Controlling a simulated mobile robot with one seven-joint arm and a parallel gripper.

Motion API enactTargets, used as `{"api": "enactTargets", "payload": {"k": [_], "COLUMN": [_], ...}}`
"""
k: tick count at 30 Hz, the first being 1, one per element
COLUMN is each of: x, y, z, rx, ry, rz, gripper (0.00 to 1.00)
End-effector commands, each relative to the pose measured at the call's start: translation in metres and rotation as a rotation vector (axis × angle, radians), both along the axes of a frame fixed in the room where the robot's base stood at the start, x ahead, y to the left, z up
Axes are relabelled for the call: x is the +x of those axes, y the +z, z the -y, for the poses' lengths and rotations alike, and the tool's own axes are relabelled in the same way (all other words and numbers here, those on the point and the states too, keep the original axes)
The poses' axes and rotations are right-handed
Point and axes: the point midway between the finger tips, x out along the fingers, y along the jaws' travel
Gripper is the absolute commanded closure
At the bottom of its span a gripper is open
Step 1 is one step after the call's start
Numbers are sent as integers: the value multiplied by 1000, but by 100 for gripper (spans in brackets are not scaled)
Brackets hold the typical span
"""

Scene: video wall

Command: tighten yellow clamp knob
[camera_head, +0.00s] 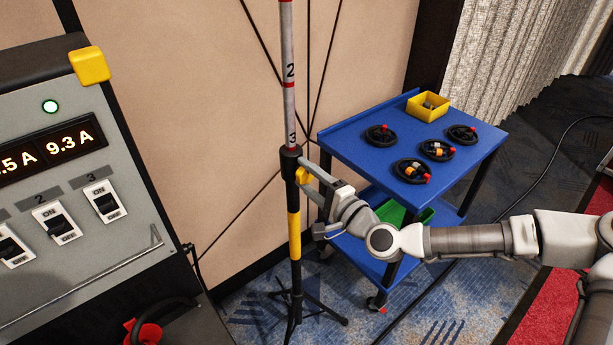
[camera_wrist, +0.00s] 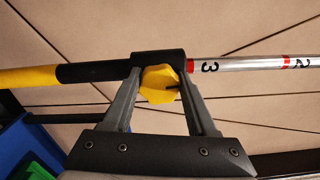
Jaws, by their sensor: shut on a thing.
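The yellow clamp knob (camera_wrist: 160,84) sits at the black collar (camera_wrist: 160,60) of a telescoping stand pole. My gripper (camera_wrist: 160,80) has one finger on each side of the knob and is shut on it. In the head view, the knob (camera_head: 304,175) shows as a small yellow piece beside the pole, partly covered by my gripper (camera_head: 307,177). The pole is upright, with a silver marked upper tube (camera_head: 288,80) and a yellow band (camera_head: 294,235) on its lower part. Where the fingertips touch the knob is partly hidden.
A blue cart (camera_head: 350,140) stands right of the pole, with several black coiled items and a yellow bin (camera_head: 428,106) on top. A switch panel (camera_head: 60,190) stands at the left. The stand's tripod legs (camera_head: 310,312) spread on the carpet. A cable crosses the floor.

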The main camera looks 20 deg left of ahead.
Motion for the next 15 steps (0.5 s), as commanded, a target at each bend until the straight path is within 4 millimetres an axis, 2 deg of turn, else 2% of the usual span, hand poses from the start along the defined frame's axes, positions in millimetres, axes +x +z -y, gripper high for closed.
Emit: {"api": "enactTargets", "payload": {"k": [15], "x": [0], "y": [1], "z": [0], "rx": [57], "ry": [0], "rz": [-112], "gripper": [98]}}
